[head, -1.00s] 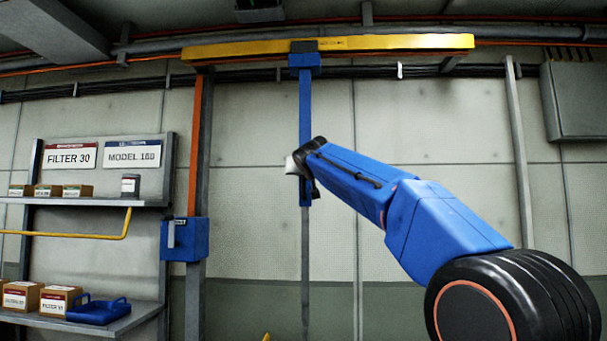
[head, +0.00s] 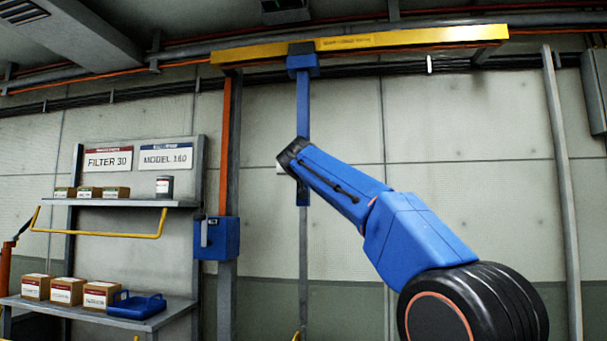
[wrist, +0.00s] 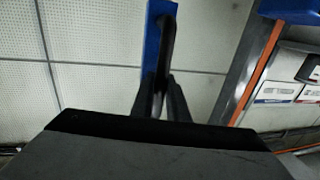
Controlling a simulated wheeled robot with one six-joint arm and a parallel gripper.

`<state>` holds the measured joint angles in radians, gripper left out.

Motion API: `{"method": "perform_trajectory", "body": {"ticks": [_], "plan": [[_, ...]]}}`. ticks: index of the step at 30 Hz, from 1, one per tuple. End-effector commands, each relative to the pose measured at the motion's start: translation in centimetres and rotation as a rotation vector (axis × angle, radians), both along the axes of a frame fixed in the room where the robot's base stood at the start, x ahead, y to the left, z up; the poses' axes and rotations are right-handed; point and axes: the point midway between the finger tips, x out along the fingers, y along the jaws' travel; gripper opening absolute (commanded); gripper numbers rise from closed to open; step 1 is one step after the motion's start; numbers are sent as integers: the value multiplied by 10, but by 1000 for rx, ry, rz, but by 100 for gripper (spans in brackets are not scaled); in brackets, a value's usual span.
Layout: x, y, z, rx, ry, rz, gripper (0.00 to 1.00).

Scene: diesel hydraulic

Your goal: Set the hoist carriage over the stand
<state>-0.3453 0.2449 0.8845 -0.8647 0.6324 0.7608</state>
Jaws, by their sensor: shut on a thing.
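The hoist carriage (head: 303,62) is a blue block on the yellow overhead beam (head: 400,39), left of the beam's middle. A long blue bar (head: 303,105) hangs straight down from it. My gripper (head: 290,160) is at the lower part of this bar, its fingers mostly hidden behind my wrist. In the wrist view my gripper (wrist: 165,95) is shut on a dark handle (wrist: 168,45) beside the blue bar (wrist: 153,40). I cannot make out the stand in either view.
A grey post with an orange strip (head: 225,150) and a blue box (head: 216,238) stands left of the bar. Further left are shelves (head: 120,202) with cartons and a blue tray (head: 136,305). The wall right of the bar is clear up to a grey upright (head: 562,180).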

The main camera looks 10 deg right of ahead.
Motion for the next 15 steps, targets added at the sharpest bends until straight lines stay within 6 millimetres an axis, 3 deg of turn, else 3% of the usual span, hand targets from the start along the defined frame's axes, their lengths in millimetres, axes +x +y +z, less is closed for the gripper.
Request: {"method": "perform_trajectory", "body": {"ticks": [2,3,5,15], "plan": [[0,3,1,-1,-5,7,0],[0,3,1,-1,-6,8,19],[0,4,1,-1,-5,8,32],[-1,2,1,0,-3,5,32]]}}
